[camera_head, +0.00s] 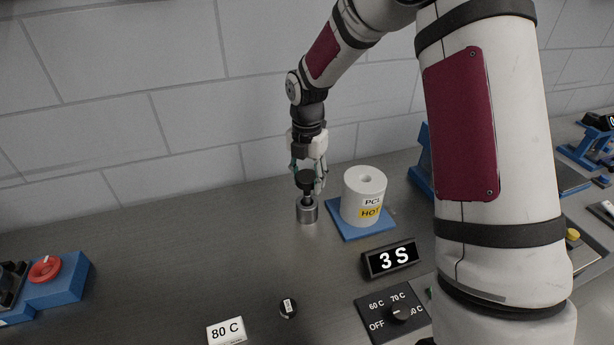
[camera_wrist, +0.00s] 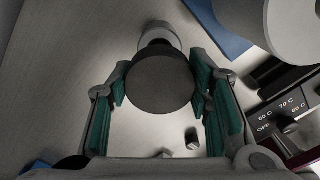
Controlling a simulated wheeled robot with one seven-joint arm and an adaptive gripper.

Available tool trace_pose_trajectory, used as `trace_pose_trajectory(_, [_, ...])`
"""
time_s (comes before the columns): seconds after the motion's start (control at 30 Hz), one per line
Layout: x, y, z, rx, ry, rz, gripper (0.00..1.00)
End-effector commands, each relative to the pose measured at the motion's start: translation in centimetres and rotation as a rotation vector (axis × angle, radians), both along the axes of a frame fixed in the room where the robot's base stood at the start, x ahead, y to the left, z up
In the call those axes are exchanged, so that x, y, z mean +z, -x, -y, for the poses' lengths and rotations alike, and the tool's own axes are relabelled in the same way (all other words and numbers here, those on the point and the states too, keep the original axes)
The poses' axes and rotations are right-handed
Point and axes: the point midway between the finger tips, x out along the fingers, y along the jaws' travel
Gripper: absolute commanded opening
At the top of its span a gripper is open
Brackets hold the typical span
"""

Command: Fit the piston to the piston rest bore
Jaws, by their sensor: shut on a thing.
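The piston (camera_head: 306,179) has a dark round knob on top and a narrower stem below. My gripper (camera_head: 308,181) is shut on the knob, pointing down. In the wrist view the knob (camera_wrist: 160,86) sits between the green finger pads of my gripper (camera_wrist: 160,80). The piston rest (camera_head: 307,212) is a short grey metal cylinder standing on the bench, directly under the piston. The piston's lower end meets the top of the rest. I cannot tell how deep it is in the bore, which is hidden.
A white drum marked PCL HOT (camera_head: 364,198) on a blue base (camera_head: 340,222) stands close to the right.

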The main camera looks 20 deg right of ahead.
Motion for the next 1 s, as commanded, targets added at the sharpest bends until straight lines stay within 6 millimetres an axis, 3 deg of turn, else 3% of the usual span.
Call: trace_pose_trajectory(1.0, [-1.9, 0.0, 0.0, -0.001, 0.000, 0.000, 0.15])
